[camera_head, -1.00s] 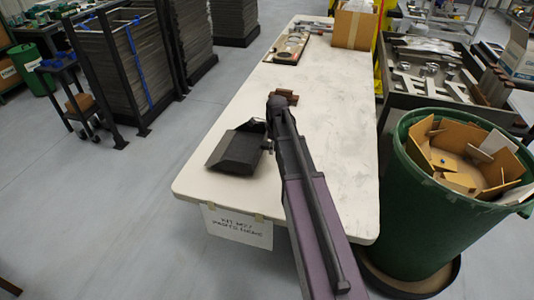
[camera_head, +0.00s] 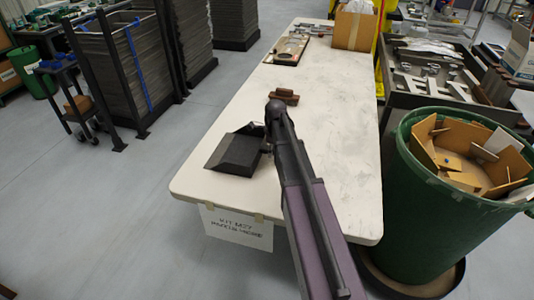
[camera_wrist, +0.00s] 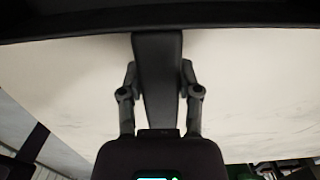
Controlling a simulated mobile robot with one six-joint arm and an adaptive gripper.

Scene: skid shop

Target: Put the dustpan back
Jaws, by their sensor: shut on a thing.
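The black dustpan (camera_head: 234,152) is at the near left part of the white table (camera_head: 318,130), its wide pan toward the left edge. I cannot tell whether it rests on the tabletop or hangs just above it. In the wrist view the dustpan's dark pan edge (camera_wrist: 70,24) spans the top, and its handle (camera_wrist: 158,95) runs down between my fingers. My gripper (camera_wrist: 160,80) is shut on this handle, one finger on each side. In the head view my arm hides most of the gripper and handle.
Brown blocks (camera_head: 285,96) sit just beyond my arm on the table. A tray of tools (camera_head: 286,50) and a cardboard box (camera_head: 354,28) are at the far end. A green bin (camera_head: 440,220) of scraps stands close on the right. The middle of the tabletop is clear.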

